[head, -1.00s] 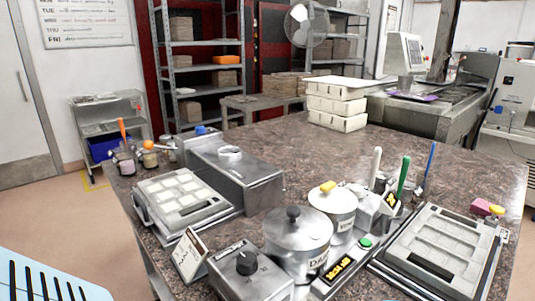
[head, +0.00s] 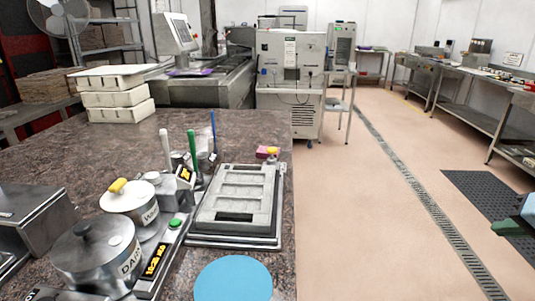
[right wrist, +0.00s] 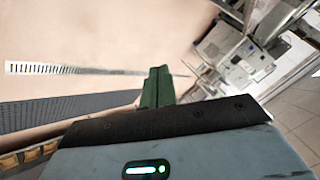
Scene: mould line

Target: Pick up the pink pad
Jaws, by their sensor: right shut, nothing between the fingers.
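The pink pad (head: 263,152) is small and lies near the far right corner of the dark stone-topped table (head: 75,150) in the head view. A small yellow thing is right beside it; I cannot tell if they touch. My right gripper (head: 503,228) shows at the right edge of the head view, out over the floor and well to the right of the table and pad. Its green fingers (right wrist: 158,88) are together and empty in the right wrist view, where I cannot make out the pad. My left gripper is not in view.
A grey metal mould tray (head: 238,205) lies just in front of the pad. Left of it stand upright tools with green (head: 192,150), white and blue handles, and two lidded pots (head: 95,255). White stacked boxes (head: 118,100) stand at the back left. Open floor lies right of the table.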

